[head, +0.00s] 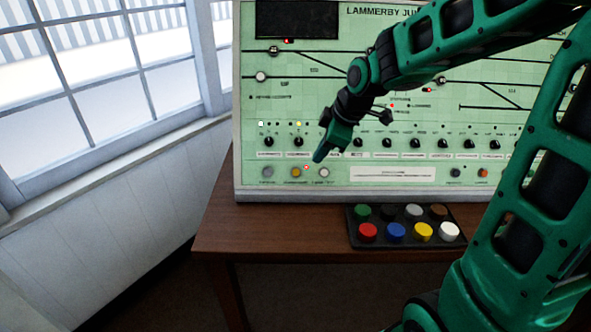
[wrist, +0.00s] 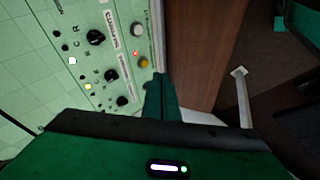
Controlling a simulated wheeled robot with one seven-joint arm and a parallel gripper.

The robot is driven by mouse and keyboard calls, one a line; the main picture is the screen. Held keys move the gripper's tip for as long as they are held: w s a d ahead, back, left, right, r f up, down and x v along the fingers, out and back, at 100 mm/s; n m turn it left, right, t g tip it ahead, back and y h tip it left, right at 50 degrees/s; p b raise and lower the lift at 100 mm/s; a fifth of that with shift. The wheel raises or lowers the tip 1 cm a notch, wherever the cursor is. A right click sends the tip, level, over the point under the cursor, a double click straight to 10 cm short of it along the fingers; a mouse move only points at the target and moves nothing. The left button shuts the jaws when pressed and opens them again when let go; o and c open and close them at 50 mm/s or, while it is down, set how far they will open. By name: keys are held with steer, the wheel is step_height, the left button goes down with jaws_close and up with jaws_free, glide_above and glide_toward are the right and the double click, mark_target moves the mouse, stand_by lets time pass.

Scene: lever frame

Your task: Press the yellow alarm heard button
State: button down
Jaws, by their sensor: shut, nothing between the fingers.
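The yellow button (head: 296,172) is on the lower left of the pale green panel (head: 245,100), between a grey button (head: 267,172) and a white button (head: 324,173). It also shows in the wrist view (wrist: 143,62), just beyond the fingertips. My gripper (head: 319,157) is shut and empty, pointing down toward the panel's lower row. In the head view its tip is up and right of the yellow button, just above the white one. In the wrist view the fingers (wrist: 160,82) hide the white button. A gap to the panel cannot be judged.
A small red light (head: 306,167) is lit beside the yellow button. A row of black knobs (head: 386,143) runs above. A black tray (head: 352,243) with several coloured caps, one yellow, lies on the wooden table (head: 290,225). A window (head: 110,90) is at left.

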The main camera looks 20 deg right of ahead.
steer(key=shift+w+a+n, duration=0.6)
steer(key=shift+w+a, duration=0.15)
steer(key=shift+a, duration=0.15)
glide_toward(295, 175)
step_height(295, 175, down, 3)
steer(key=s+a, duration=0.1)
steer(key=a, duration=0.1)
steer(key=shift+w+d+f, duration=0.3)
steer(key=shift+w+f, duration=0.15)
steer(key=shift+w, duration=0.35)
steer(key=shift+w+d+f, duration=0.3)
steer(key=shift+w+f, duration=0.15)
steer(key=shift+w, duration=0.3)
steer(key=shift+w, duration=0.1)
